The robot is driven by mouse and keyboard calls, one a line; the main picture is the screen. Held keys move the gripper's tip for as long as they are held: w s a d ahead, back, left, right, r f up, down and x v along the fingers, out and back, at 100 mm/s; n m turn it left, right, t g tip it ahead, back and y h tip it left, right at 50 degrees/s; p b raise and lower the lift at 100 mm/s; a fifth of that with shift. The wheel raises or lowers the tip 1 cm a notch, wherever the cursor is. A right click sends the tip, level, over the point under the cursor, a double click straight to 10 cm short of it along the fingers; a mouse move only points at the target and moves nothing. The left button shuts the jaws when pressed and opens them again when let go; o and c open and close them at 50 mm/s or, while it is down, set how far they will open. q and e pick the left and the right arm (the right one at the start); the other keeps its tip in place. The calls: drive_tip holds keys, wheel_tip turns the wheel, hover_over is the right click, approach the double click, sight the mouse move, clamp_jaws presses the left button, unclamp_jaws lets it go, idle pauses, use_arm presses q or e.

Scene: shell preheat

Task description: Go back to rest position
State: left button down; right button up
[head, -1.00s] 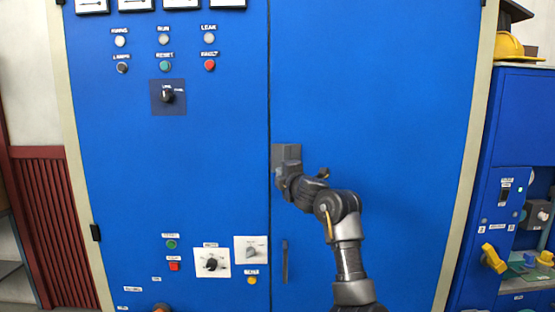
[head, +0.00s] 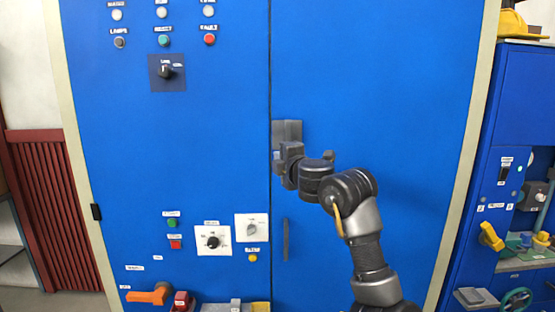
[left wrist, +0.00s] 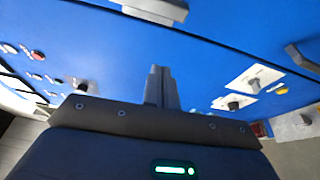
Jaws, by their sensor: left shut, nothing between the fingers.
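My left gripper (head: 282,163) is in front of the large blue cabinet (head: 370,90), near the seam between its two doors. In the head view it overlaps a grey latch plate (head: 292,130); I cannot tell from that view how far apart they are. In the left wrist view the fingers (left wrist: 160,86) are together and empty, with the blue door beyond them. The arm comes up from the lower right of the head view. My right gripper is not in view.
The left door carries lamps, buttons and knobs, such as a black selector (head: 165,72) and a lower knob (head: 213,242). An orange handle (head: 150,295) shows at the bottom left. A blue side cabinet (head: 515,130) with a yellow handle (head: 491,236) stands at the right.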

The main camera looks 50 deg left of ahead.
use_arm(q)
drive_tip(key=shift+d, duration=0.45)
drive_tip(key=shift+a, duration=0.1)
drive_tip(key=shift+r, duration=0.1)
